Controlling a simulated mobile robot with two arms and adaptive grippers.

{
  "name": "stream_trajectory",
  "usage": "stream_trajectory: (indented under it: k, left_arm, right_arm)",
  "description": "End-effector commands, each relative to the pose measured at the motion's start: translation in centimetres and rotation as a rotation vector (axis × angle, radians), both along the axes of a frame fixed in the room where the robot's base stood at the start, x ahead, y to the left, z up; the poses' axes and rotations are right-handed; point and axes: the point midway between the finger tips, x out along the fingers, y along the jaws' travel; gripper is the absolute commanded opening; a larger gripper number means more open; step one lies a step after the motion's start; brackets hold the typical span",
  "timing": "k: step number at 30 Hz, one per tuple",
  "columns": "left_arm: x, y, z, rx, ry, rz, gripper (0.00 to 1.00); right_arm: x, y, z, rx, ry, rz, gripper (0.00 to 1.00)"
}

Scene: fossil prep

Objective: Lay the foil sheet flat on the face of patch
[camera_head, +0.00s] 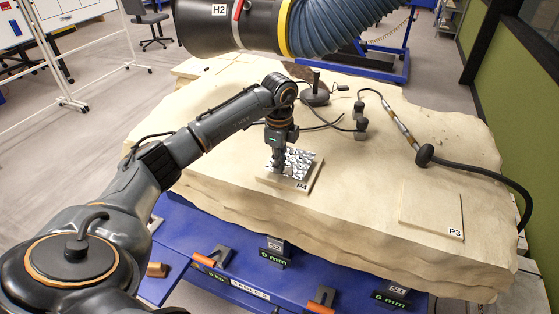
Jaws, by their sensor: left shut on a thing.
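The foil sheet (299,159) is silver and crinkled. It shows over the pale square patch P4 (315,180) on the big stone slab. I cannot tell whether it lies fully flat on the patch face. My left gripper (279,169) points down at the left part of the foil and is shut on it. The gripper hides some of the foil and of the patch behind it. The front edge of P4 with its label stays bare. My right gripper is not in view.
A second patch, P3 (431,209), lies bare at the slab's right. A jointed tool with a black hose (425,155) rests behind it. A large blue duct with a black hood, H2 (218,27), hangs above the back. Clamps line the blue table's (185,225) front.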

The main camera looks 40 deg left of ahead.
Motion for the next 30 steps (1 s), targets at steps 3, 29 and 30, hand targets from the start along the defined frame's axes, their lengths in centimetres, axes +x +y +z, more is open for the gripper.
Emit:
stream_trajectory:
  k: [3, 29, 30]
  left_arm:
    - [0.0, 0.0, -1.1, 0.000, 0.000, 0.000, 0.00]
    - [0.0, 0.1, -1.8, 0.000, 0.001, -0.001, 0.00]
    - [0.0, 0.1, -1.8, 0.000, 0.001, -0.001, 0.00]
  right_arm:
    - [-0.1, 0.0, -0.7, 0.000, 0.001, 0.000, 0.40]
    - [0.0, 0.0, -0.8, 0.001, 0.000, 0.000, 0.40]
    - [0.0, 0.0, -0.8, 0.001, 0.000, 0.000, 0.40]
